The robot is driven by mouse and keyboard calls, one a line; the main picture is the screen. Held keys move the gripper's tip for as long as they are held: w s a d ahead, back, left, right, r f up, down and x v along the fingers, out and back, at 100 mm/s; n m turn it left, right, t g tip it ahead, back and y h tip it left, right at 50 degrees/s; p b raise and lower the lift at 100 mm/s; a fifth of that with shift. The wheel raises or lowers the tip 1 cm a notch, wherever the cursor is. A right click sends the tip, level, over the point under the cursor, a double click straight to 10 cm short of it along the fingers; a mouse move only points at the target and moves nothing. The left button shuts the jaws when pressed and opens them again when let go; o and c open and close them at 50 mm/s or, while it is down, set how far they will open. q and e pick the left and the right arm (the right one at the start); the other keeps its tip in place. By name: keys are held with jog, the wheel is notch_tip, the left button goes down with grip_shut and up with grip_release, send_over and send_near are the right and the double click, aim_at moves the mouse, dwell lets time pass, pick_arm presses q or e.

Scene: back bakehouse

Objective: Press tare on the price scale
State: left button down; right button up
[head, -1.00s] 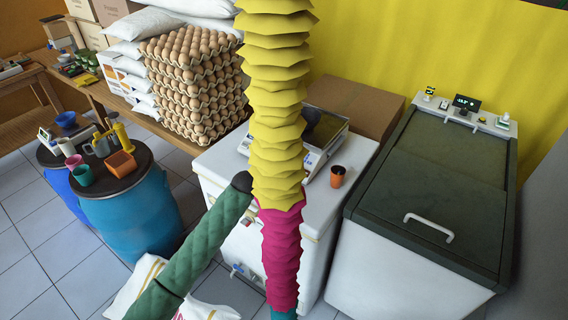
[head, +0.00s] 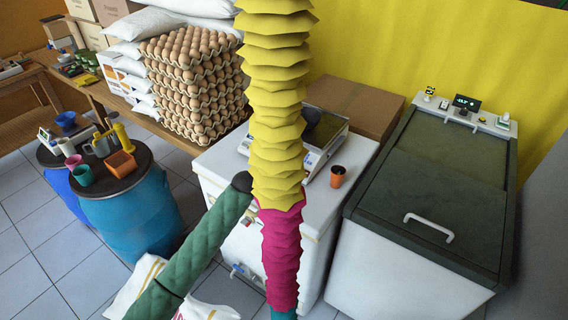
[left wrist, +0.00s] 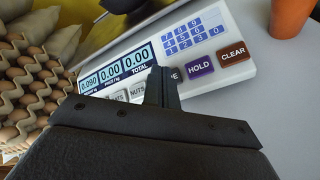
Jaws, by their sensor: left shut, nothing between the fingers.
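The price scale (head: 325,153) stands on a white worktop, partly hidden by a yellow sleeve in the head view. The left wrist view shows its white key panel (left wrist: 238,68) and its display (left wrist: 117,68), reading 0.090, 0.00 and 0.00. The tare key (left wrist: 174,75) is mostly covered, with only its last letter showing, left of the purple HOLD and brown CLEAR keys. My left gripper (left wrist: 161,74) is shut and empty, its fingertips over the tare key. I cannot tell whether they touch it. The head view hides this gripper. My right gripper is not in view.
A dark round object (head: 310,117) is on the scale. An orange cup (head: 338,178) stands to the scale's right, on the white worktop (head: 357,160). Stacked egg trays (head: 192,85) are at left, a cardboard box (head: 362,108) behind, a dark-lidded chest (head: 440,185) at right.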

pick_arm(q)
jog(key=shift+d+f, duration=0.1)
jog(key=shift+f, duration=0.05)
dwell(0.3)
jog(key=shift+w+f, duration=0.1)
jog(key=shift+f, duration=0.1)
jog(key=shift+w+d+f, duration=0.15)
jog(key=shift+w+f, duration=0.05)
jog(key=shift+f, duration=0.2)
dwell(0.8)
jog(key=shift+s+a+r+p, duration=0.25)
jog(key=shift+s+r+p, duration=0.1)
jog(key=shift+r+p, duration=0.55)
jog(key=shift+f, duration=0.1)
